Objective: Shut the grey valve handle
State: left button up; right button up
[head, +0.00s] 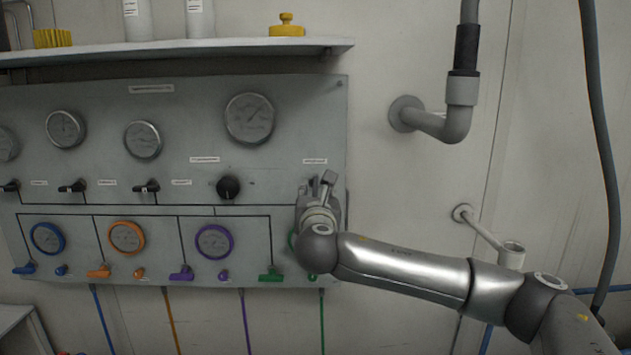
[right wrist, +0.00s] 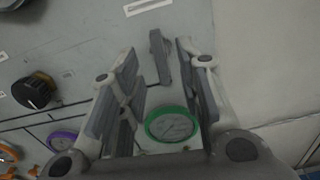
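The grey valve handle (right wrist: 160,56) is a short grey bar on the panel. In the right wrist view it stands nearly upright in the picture, between my right gripper's fingertips and closer to the right finger. Whether either finger touches it I cannot tell. My right gripper (head: 317,188) is at the right end of the panel in the head view, just below a small white label. Its two fingers are spread apart in the right wrist view (right wrist: 158,52). In the head view the gripper and wrist hide most of that spot. My left gripper is not in view.
The panel (head: 90,105) carries several gauges, black knobs and coloured handles. A green-rimmed gauge (right wrist: 172,125) lies below the grey handle, partly behind my wrist in the head view. A shelf (head: 180,52) juts out above. Grey pipes (head: 450,123) stand on the wall at right.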

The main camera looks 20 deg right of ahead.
aim_at(316, 187)
jog(key=shift+p+x, duration=0.8)
jog(key=shift+x, duration=2)
jog(key=shift+c, duration=0.5)
jog(key=shift+f, duration=0.1)
grip_shut()
